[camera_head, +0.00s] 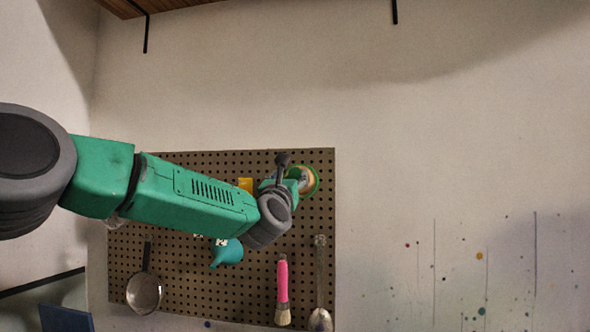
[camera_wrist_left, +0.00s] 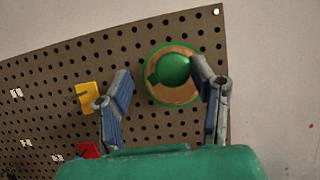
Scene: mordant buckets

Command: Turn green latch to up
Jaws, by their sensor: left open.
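The green latch (camera_wrist_left: 174,69) is a rounded green knob on a wooden disc with a green rim, mounted on the brown pegboard (camera_wrist_left: 50,82). In the head view, the latch's green rim (camera_head: 315,180) shows at the board's upper right, partly hidden by my left gripper (camera_head: 291,178). In the left wrist view, my left gripper (camera_wrist_left: 164,70) is open, with one finger left of the knob and one at its right. Nothing is held between the fingers. I cannot tell whether the right finger touches the knob. My right gripper is not in view.
A yellow tag (camera_wrist_left: 87,98) and a red tag (camera_wrist_left: 88,151) are on the board left of the latch. Below hang a teal funnel-like item (camera_head: 227,253), a ladle (camera_head: 144,292), a pink-handled brush (camera_head: 282,285) and a spoon (camera_head: 320,319).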

